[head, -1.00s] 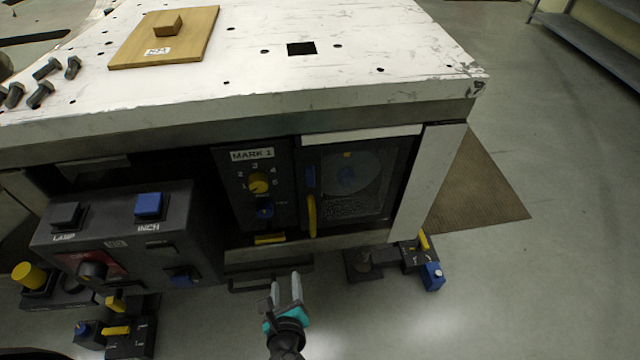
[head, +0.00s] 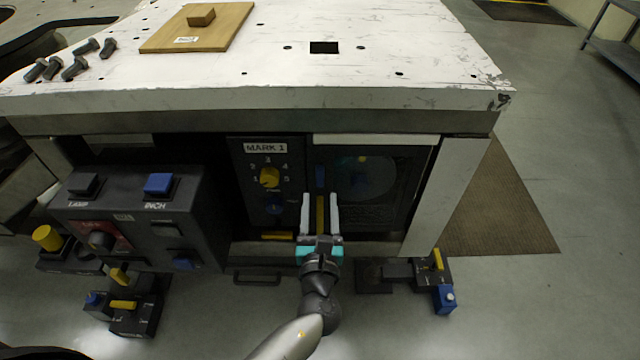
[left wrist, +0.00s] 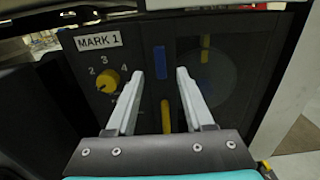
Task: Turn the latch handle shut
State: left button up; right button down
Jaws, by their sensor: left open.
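The latch handle (head: 320,214) is a yellow upright bar at the left edge of the dark-windowed door (head: 385,195) under the table. It also shows in the left wrist view (left wrist: 166,117). My left gripper (head: 320,197) is open, with one pale finger on each side of the handle in the head view. In the left wrist view the handle stands between the fingers (left wrist: 168,75); whether either finger touches it I cannot tell. A blue block (head: 320,176) sits just above the handle. My right gripper is not in view.
The MARK 1 panel (head: 266,160) with a yellow dial (head: 269,177) is left of the door. A control box (head: 130,215) with a blue INCH button (head: 159,184) stands further left. The white tabletop (head: 380,55) overhangs above. A pedal unit (head: 425,270) is on the floor at right.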

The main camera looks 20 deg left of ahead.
aim_at(320, 178)
pick_arm(q)
jog(key=b+x, duration=0.1)
jog(key=x, duration=0.5)
jog(key=shift+f, duration=0.1)
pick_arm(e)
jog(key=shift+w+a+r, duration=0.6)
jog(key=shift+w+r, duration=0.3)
pick_arm(q)
grip_shut()
